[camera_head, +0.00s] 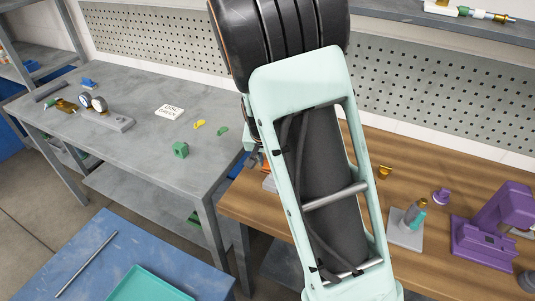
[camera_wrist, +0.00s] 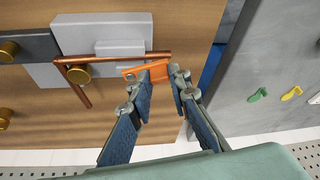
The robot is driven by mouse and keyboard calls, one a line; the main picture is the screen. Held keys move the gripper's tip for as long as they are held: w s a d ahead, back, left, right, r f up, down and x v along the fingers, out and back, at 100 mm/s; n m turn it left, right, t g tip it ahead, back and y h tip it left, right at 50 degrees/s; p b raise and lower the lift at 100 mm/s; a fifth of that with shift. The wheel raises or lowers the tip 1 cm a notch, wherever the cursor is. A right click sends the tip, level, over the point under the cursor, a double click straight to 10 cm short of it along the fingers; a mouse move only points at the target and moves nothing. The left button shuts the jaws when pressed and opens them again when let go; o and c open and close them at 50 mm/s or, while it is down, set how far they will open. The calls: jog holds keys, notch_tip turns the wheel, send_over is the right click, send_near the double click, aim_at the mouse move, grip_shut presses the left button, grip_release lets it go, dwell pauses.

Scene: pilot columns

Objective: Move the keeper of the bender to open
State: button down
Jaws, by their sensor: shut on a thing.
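The bender (camera_wrist: 108,70) is a grey block on a light plate, on the wooden bench top in the wrist view. A copper tube (camera_wrist: 115,57) lies along it with one bent leg. An orange bar that looks like the keeper (camera_wrist: 133,71) sticks out from the bender's edge. My gripper (camera_wrist: 169,73) has its fingertips at the bar's outer end and is shut on it. How far the keeper has swung is hard to tell. In the head view my arm hides most of the bender.
A brass knob (camera_wrist: 78,74) stands within the tube's bend. A grey workbench (camera_head: 140,125) is beside the wooden bench (camera_head: 405,175), with a gap between. A purple machine (camera_head: 490,230) and a grey stand (camera_head: 405,225) are on the wooden bench at right.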

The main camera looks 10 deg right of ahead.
jog(key=shift+w+d+m+g+h+p, duration=0.1)
jog(key=shift+w+m+h+p, duration=0.2)
jog(key=shift+m, duration=0.3)
jog(key=shift+w+m+g+h+p, duration=0.15)
jog(key=shift+m+p, duration=0.25)
jog(key=shift+m, duration=0.2)
jog(key=shift+w+d+m+g+h+p, duration=0.15)
jog(key=shift+m+h+p, duration=0.15)
jog(key=shift+m, duration=0.3)
jog(key=c, duration=1.8)
grip_release()
jog(key=shift+r, duration=0.1)
jog(key=v, duration=1.2)
jog(key=shift+d, duration=0.1)
